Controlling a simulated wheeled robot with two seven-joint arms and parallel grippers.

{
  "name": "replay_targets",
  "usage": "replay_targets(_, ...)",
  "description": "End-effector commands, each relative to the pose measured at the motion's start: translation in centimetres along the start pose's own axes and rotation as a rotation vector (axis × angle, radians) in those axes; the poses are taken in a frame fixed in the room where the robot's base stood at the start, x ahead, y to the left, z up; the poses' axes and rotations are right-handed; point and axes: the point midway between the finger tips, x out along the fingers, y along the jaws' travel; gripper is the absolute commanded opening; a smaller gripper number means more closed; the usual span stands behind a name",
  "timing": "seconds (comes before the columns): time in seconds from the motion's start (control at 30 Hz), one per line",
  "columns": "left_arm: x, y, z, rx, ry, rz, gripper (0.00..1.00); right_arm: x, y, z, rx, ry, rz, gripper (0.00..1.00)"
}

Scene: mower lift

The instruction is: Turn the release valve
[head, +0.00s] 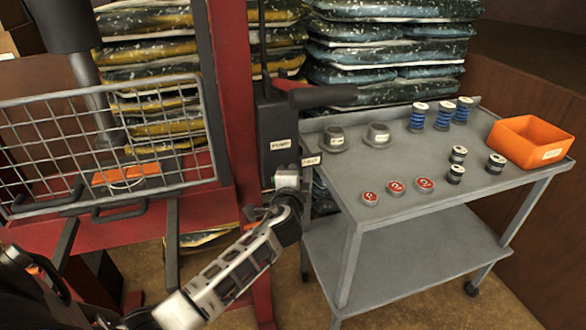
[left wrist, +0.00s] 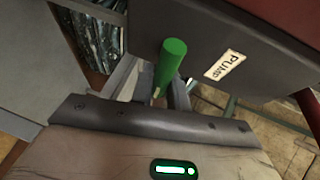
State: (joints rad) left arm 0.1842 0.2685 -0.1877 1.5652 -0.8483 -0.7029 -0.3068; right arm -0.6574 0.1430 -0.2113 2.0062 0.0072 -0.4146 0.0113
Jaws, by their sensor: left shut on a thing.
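The dark pump box (head: 278,125), labelled PUMP, stands against the red lift post in the head view. It also fills the upper right of the left wrist view (left wrist: 235,40). A green cylindrical handle (left wrist: 171,62), which I take to be the release valve, stands out beside the box in the left wrist view. My left gripper (head: 286,180) is at the lower end of the pump box. In the left wrist view its fingers (left wrist: 166,92) are shut on the green handle. In the head view the gripper hides the handle. My right gripper is in neither view.
A grey cart (head: 400,225) stands close on the right, carrying red-topped discs (head: 397,187), blue springs (head: 444,115), grey cups and an orange bin (head: 530,143). A wire basket (head: 60,140) is at left. Stacked bags (head: 390,50) stand behind. A black pump lever (head: 320,96) sticks out above.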

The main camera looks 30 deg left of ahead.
Motion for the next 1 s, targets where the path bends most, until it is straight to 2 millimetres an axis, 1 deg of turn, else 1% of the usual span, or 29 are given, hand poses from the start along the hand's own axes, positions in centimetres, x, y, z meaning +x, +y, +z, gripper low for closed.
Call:
replay_targets(0.47,0.0,0.2,0.0,0.012,-0.003,0.008,0.0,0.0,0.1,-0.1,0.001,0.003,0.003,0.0)
replay_targets(0.5,0.0,0.2,0.0,0.012,-0.003,0.008,0.25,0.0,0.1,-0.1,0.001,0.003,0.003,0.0)
replay_targets(0.53,0.0,0.2,0.0,0.012,-0.003,0.008,0.33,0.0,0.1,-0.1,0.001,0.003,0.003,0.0)
replay_targets(0.57,0.0,0.2,0.0,0.012,-0.003,0.008,0.38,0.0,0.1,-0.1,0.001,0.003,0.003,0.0)
replay_targets(0.87,-0.1,0.1,0.0,0.011,-0.002,0.006,0.38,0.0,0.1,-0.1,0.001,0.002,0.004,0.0)
replay_targets(0.97,-0.8,0.1,0.0,0.012,-0.002,0.006,0.38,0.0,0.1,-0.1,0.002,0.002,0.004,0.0)
replay_targets(1.0,-1.4,0.1,0.0,0.011,-0.002,0.006,0.38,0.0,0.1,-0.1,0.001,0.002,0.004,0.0)
